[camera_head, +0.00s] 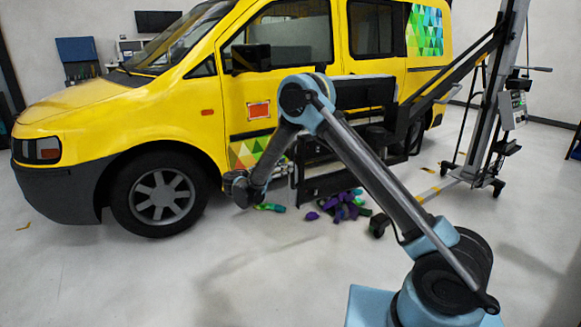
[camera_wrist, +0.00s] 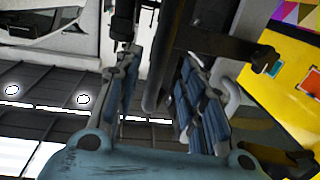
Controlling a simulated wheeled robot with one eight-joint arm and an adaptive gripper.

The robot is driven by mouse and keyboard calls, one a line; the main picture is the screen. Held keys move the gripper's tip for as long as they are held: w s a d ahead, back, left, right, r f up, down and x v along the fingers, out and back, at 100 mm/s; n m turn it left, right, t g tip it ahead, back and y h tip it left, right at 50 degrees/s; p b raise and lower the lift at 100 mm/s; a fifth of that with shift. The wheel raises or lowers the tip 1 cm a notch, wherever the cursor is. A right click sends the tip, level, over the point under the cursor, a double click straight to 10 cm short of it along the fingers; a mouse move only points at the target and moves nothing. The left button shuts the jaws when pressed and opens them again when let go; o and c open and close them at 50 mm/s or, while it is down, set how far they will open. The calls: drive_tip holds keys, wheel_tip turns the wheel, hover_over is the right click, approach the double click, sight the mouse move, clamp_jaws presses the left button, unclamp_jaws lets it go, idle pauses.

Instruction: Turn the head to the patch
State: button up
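The patch is a small orange-red square with a pale border (camera_head: 259,110) on the yellow van's front door, below the mirror. An orange square with a pale edge also shows at the right edge of the wrist view (camera_wrist: 312,82). My gripper (camera_head: 238,188) hangs in front of the van, below and slightly left of the patch and apart from it. In the wrist view my gripper's two fingers (camera_wrist: 158,103) stand apart, with nothing visibly held between them.
The yellow van (camera_head: 118,104) fills the left and middle. A dark cart (camera_head: 325,184) stands close beside its door. Purple and green scraps (camera_head: 344,206) lie on the floor. A lift mast (camera_head: 501,95) stands at right. The front floor (camera_head: 190,275) is clear.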

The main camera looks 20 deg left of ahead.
drive_tip(key=v, duration=0.6)
drive_tip(key=shift+s+a, duration=0.25)
idle(0.6)
